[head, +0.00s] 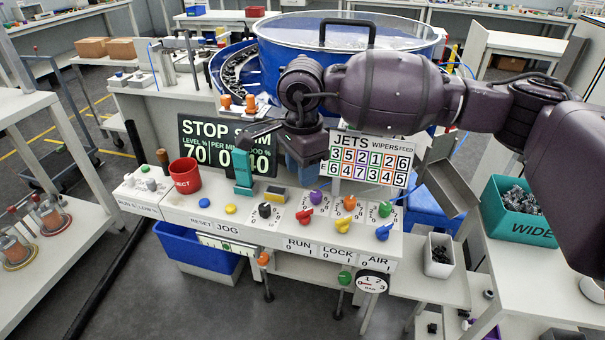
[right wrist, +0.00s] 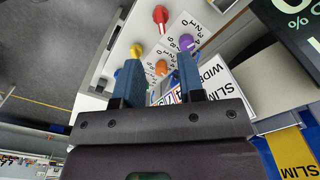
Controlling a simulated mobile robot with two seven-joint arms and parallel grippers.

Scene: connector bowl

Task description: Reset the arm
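My right arm reaches in from the right in the head view, above the control panel (head: 180,211). My right gripper (head: 303,165) hangs low behind the panel's knobs, between the dark STOP SLIM board (head: 205,128) and the JETS board (head: 340,175). In the right wrist view its two blue fingers (right wrist: 160,78) stand apart with nothing held between them. A yellow knob (right wrist: 136,50) and an orange knob (right wrist: 161,67) show beyond the fingers. The fingertips are partly hard to make out in the head view. My left gripper is not in view.
A red cup (head: 185,176) and a teal upright block (head: 242,170) stand on the panel. A blue-walled bowl (head: 275,65) rises behind the arm. A teal WIDE bin (head: 515,228) stands at the right. A tilted metal chute (head: 450,187) lies under the arm.

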